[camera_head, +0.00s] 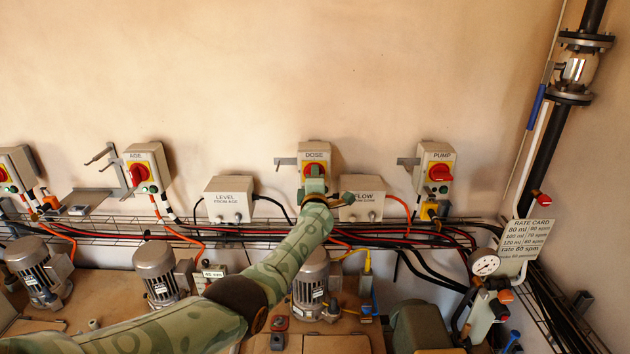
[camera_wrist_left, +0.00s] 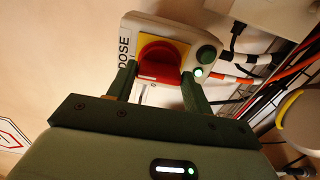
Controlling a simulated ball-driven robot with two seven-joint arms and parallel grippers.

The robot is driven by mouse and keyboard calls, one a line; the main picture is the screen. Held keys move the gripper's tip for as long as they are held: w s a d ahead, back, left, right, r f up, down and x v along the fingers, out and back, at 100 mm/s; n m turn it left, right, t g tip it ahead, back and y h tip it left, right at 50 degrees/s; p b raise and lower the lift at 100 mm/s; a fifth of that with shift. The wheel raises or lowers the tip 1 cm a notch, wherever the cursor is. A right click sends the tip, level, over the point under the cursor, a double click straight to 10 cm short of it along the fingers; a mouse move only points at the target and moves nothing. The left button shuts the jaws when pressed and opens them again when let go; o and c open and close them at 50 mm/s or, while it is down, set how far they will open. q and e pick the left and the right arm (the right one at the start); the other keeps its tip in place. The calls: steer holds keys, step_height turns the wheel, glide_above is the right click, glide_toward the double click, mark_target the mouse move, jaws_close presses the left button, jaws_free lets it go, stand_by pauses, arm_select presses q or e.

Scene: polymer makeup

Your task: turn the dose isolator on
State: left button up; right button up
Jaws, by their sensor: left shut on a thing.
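The dose isolator is a pale box (camera_head: 314,150) marked DOSE on the back wall, with a red rotary handle (camera_wrist_left: 158,62) on a yellow plate. My left gripper (camera_head: 314,182) reaches it from below and is shut on the red handle, one finger on each side in the left wrist view (camera_wrist_left: 159,76). The left wrist view shows a dark green button (camera_wrist_left: 206,54) and a lit pale lamp (camera_wrist_left: 198,72) beside the yellow plate. The handle's exact angle is hard to tell. My right gripper is not in view.
LEVEL (camera_head: 229,198) and FLOW (camera_head: 361,196) boxes sit close to the dose isolator. Cables and a wire tray (camera_head: 120,222) run below. Motors (camera_head: 155,272) stand on the bench under my arm.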

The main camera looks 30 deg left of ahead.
arm_select(q)
steer(key=shift+f, duration=0.1)
stand_by(0.4)
steer(key=o, duration=1)
steer(key=shift+d, duration=0.1)
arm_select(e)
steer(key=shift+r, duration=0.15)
